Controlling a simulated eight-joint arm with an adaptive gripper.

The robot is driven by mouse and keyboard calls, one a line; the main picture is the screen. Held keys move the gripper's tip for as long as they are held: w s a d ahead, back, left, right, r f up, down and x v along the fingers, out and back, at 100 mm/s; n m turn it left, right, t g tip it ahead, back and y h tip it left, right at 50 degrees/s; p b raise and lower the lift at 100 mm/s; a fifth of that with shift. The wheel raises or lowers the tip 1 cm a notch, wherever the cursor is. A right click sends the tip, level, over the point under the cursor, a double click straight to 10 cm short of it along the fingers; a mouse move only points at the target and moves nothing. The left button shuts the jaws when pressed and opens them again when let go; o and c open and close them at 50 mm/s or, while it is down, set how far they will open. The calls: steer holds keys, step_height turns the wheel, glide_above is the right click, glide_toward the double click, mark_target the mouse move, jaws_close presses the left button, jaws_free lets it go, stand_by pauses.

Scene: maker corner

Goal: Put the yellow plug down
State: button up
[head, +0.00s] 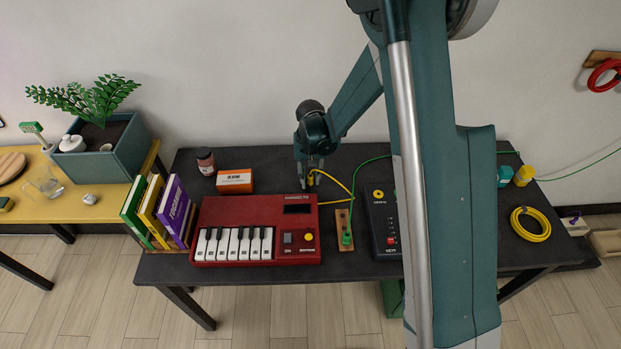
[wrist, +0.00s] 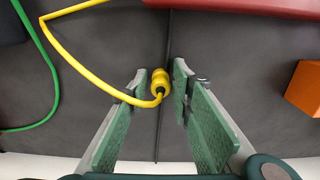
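The yellow plug (wrist: 161,80) shows between the fingertips of my gripper (wrist: 160,84) in the wrist view. A narrow strip of dark table shows on each side of it, so the fingers look apart from it. In the head view the plug (head: 311,178) is under my gripper (head: 308,178), at the dark table behind the red keyboard. Its yellow cable loops off to the right in the head view. I cannot tell for sure whether the plug touches the table.
The red keyboard (head: 250,213) is in front of my gripper. An orange box (head: 234,181) and a small jar (head: 205,161) stand to the left. A wooden strip with a green plug (head: 346,237) and a black box (head: 382,228) lie to the right. A green cable crosses behind.

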mark_target(311, 176)
steer(key=shift+o, duration=0.4)
steer(key=shift+r, duration=0.15)
steer(key=shift+r+p, duration=0.65)
steer(key=shift+p, duration=0.05)
step_height(311, 176, up, 12)
steer(key=p, duration=0.1)
steer(key=shift+f, duration=0.15)
stand_by(0.6)
